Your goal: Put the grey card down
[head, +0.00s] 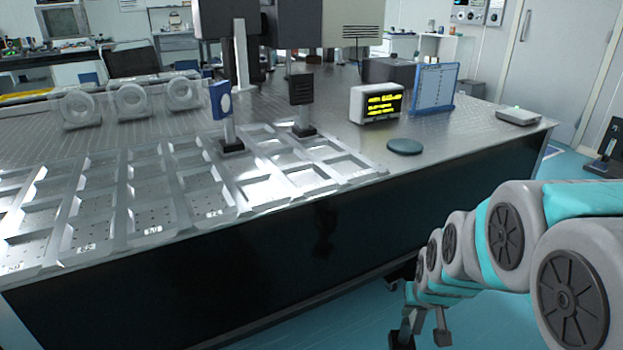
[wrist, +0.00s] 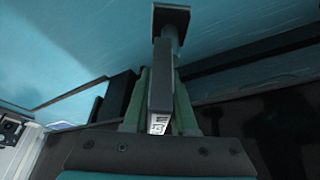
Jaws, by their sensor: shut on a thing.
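In the wrist view a grey card (wrist: 160,92), seen nearly edge-on, sits between the greenish fingers of my gripper (wrist: 158,112). A small pale label shows at its near end. A post and a dark square base (wrist: 171,18) show beyond it, over the blue floor. My gripper is shut on the card. In the head view my gripper (head: 421,335) hangs low at the bottom edge, in front of the table's dark side and below its top. The card cannot be made out clearly there.
The optical table (head: 455,135) bears several shallow trays, a blue card on a post (head: 222,102), a black mount (head: 301,92), a yellow-lit display (head: 377,104), a blue rack (head: 435,90) and a dark disc (head: 405,146). Bare tabletop lies right of the disc.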

